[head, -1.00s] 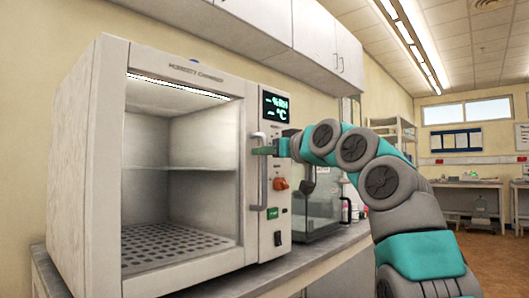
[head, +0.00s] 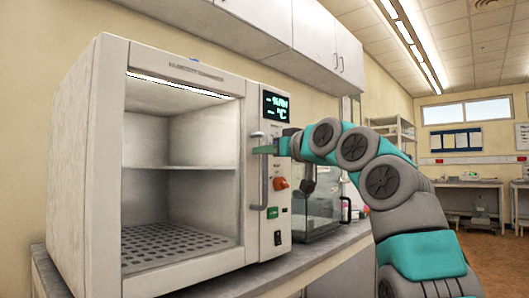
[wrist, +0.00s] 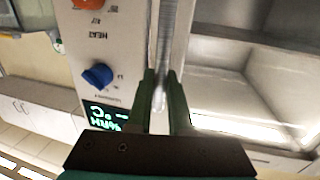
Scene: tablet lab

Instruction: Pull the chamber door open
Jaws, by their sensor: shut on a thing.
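The humidity chamber (head: 75,170) is a white box on the counter at the left of the head view. Its lit interior shows through the front, with a shelf and a perforated floor. The door looks closed; whether a narrow gap exists, I cannot tell. The upright grey door handle (head: 263,190) is at the front's right side. My gripper (head: 265,150) is shut on the upper part of this handle. In the wrist view, the two green fingers of my gripper (wrist: 163,82) stand on either side of the handle bar (wrist: 166,40).
The control panel (head: 277,245) right of the handle has a display (head: 275,107), an orange knob (head: 280,183) and switches. A blue knob (wrist: 98,75) shows close to my fingers in the wrist view. A glass-sided box (head: 320,212) stands on the counter behind my arm.

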